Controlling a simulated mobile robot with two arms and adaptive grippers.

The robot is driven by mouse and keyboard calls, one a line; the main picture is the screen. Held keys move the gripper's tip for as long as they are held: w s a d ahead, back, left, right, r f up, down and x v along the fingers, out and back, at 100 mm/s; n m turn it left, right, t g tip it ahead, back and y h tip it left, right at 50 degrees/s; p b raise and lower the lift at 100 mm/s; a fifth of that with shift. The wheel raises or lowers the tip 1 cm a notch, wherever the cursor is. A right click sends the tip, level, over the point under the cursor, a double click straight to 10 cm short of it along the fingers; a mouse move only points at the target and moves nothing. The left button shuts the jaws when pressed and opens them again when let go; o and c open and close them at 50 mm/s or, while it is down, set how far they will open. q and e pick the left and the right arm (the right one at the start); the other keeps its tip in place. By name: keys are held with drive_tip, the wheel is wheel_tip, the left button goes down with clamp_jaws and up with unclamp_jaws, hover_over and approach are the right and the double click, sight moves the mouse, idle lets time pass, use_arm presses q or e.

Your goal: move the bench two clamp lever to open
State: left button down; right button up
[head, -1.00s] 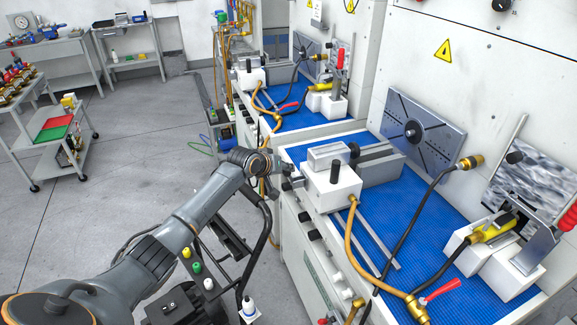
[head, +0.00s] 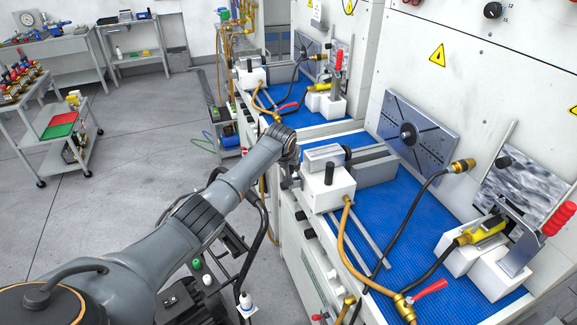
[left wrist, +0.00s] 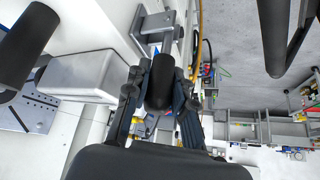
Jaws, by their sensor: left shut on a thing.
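The near test bench has a blue mat (head: 420,215) and a white block (head: 328,192) with an upright black handle (head: 329,173) at its left end. My left gripper (head: 289,182) is beside this block's left side, mostly hidden behind my wrist. The far bench's clamp has an upright red handle (head: 338,62). My right gripper is not in view.
A square metal plate (head: 418,125) is on the near bench's back wall. A brass fitting with a red valve handle (head: 430,289) and hoses crosses the mat. A cart (head: 55,128) stands at the left. Grey floor (head: 110,110) is free.

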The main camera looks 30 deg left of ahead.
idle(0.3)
use_arm(q)
drive_tip(key=c, duration=1.2)
unclamp_jaws()
drive_tip(key=shift+o, duration=0.5)
drive_tip(key=shift+r, duration=0.1)
drive_tip(key=v, duration=1.1)
drive_tip(key=shift+d+r, duration=0.2)
drive_tip(key=shift+r, duration=0.1)
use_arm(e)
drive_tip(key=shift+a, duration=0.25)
use_arm(q)
drive_tip(key=shift+s+f, duration=0.1)
drive_tip(key=shift+s, duration=0.05)
